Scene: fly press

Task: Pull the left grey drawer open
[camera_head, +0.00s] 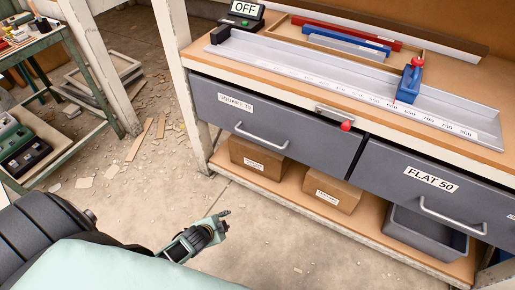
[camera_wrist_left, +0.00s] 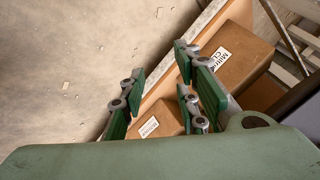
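The left grey drawer (camera_head: 290,138), labelled SQUARE 30, is shut under the bench top and has a light bar handle (camera_head: 262,138). My left gripper (camera_head: 224,218) is low over the floor, in front of the bench and below the drawer, apart from the handle. In the left wrist view, its fingers (camera_wrist_left: 158,95) stand apart with nothing between them, and boxes on the lower shelf show beyond. The drawer handle does not show clearly in that view. My right gripper is not in view.
The right drawer (camera_head: 440,185), labelled FLAT 50, is shut. Cardboard boxes (camera_head: 258,160) and a grey bin (camera_head: 425,232) stand on the lower shelf (camera_head: 375,232). The floor before the bench is mostly clear.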

